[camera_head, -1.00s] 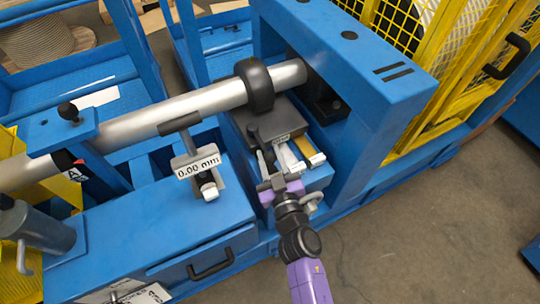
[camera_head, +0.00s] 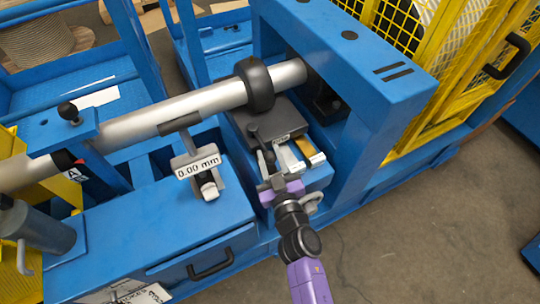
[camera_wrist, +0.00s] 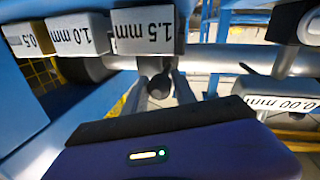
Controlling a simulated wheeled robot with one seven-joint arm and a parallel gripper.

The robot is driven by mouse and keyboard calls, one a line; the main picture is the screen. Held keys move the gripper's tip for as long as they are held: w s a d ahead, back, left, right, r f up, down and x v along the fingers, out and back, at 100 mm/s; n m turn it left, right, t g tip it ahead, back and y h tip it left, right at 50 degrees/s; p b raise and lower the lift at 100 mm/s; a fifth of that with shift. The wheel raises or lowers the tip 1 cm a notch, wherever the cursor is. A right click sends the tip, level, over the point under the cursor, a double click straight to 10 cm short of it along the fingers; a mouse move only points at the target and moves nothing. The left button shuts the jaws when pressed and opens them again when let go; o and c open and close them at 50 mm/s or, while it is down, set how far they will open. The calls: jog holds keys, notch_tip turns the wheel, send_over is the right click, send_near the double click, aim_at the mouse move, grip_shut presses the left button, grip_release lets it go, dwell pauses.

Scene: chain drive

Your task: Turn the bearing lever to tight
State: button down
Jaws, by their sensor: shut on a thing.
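In the wrist view a dark round end of the lever (camera_wrist: 158,86) shows between the two grey fingers, partly hidden by my gripper's body. No tight or loose marking is readable. The gauge plate (camera_head: 197,166) reads 0.00 mm and stands left of my gripper; it also shows at the right of the wrist view (camera_wrist: 280,104).
Shim blocks marked 1.5 mm (camera_wrist: 147,31), 1.0 mm (camera_wrist: 77,35) and 0.5 (camera_wrist: 28,38) sit close beside my gripper. The silver shaft (camera_head: 150,124) crosses behind. A blue frame post (camera_head: 365,125) and yellow mesh guard (camera_head: 460,70) stand right.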

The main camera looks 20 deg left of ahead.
jog(key=shift+r+p, duration=0.1)
jog(key=shift+p, duration=0.3)
jog(key=shift+w+d+r+n+g+y+p, duration=0.2)
jog(key=shift+w+n+g+y+p, duration=0.15)
jog(key=shift+p, duration=0.55)
jog(key=shift+w+d+n+g+y+p, duration=0.25)
jog(key=shift+w+d+g+y+p, duration=0.1)
jog(key=shift+p, duration=0.9)
jog(key=shift+w+d+f+n+g+y+p, duration=0.15)
jog(key=shift+w+d+n+g+y+p, duration=0.15)
jog(key=shift+w+n+g+y+p, duration=0.45)
jog(key=shift+w+d+f+n+g+y, duration=0.15)
jog(key=shift+w+n+g+y, duration=0.15)
jog(key=shift+g, duration=0.2)
jog(key=shift+w+d+f+n+g+y, duration=0.1)
jog(key=shift+w+n+g+y, duration=0.15)
jog(key=shift+n+g, duration=0.15)
jog(key=shift+w+d+f+n+g+y+b, duration=0.15)
jog(key=shift+w+n+g+y+b, duration=0.4)
jog(key=shift+g+b, duration=0.5)
jog(key=w+n+g+b, duration=0.1)
jog(key=b, duration=0.1)
jog(key=shift+g+y+b, duration=0.25)
jog(key=shift+g+b, duration=0.1)
jog(key=shift+g, duration=0.05)
jog(key=shift+w+n+g+b, duration=0.3)
jog(key=shift+n+g+b, duration=0.3)
jog(key=shift+b, duration=0.05)
jog(key=shift+r, duration=0.3)
